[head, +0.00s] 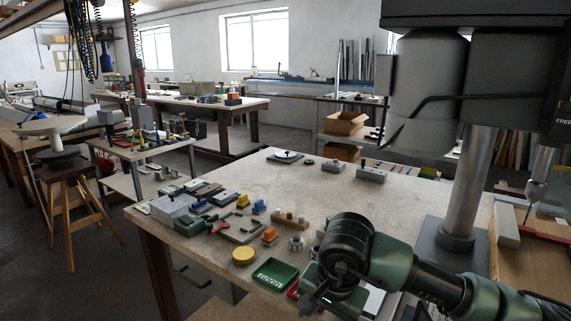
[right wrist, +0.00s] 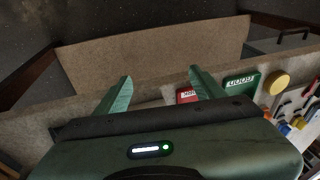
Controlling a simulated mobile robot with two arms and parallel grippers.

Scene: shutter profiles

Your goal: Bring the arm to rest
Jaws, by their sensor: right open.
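My right arm (head: 348,240) comes in from the right in the head view and is bent over the table's near edge. My right gripper shows in the right wrist view (right wrist: 161,86) with its two green fingers wide apart and nothing between them. Beyond the fingers are the table's edge and a tan board-like surface (right wrist: 155,58). My left arm and left gripper are not in view.
The worktable (head: 270,185) holds a green tray (head: 275,274), a yellow disc (head: 243,256) and several small tools near my arm. A red tray (right wrist: 187,96) lies close to the right finger. A drill press column (head: 468,190) stands at right. The table's middle is clear.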

